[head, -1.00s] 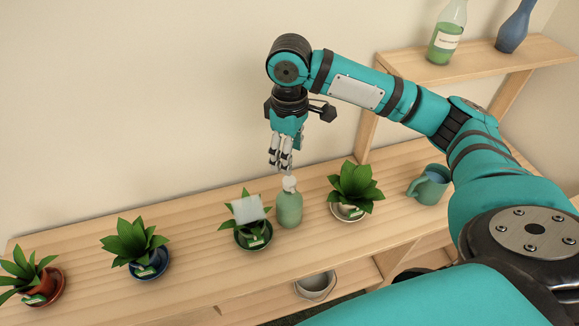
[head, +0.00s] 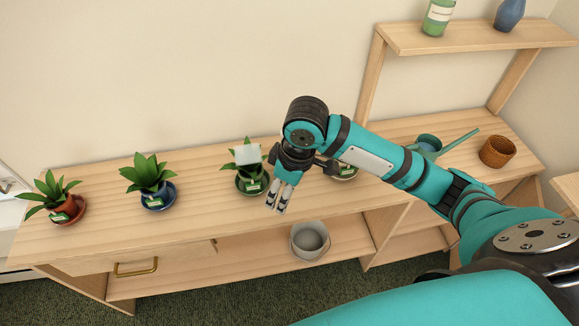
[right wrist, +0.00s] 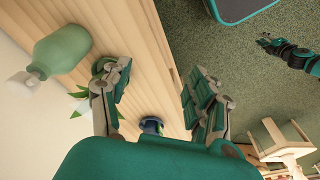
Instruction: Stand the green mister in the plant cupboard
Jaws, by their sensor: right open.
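The green mister, a rounded bottle with a pale top, shows in the right wrist view (right wrist: 62,50) on the wooden top, to the left of my fingers and apart from them. In the head view my right arm hides it. My right gripper (head: 278,204) is open at the front edge of the wooden plant unit (head: 95,208); in the right wrist view nothing is between its fingers (right wrist: 152,88). The unit has a drawer and open compartments below. My left gripper (right wrist: 266,43) appears small at the right of the wrist view; its opening is unclear.
Potted plants in red (head: 58,202), blue (head: 150,183) and green (head: 246,175) pots line the top. A grey pot (head: 310,240) sits in the lower compartment. A watering can (head: 428,142) and basket (head: 497,151) stand right. A labelled green bottle (head: 438,16) is on the raised shelf.

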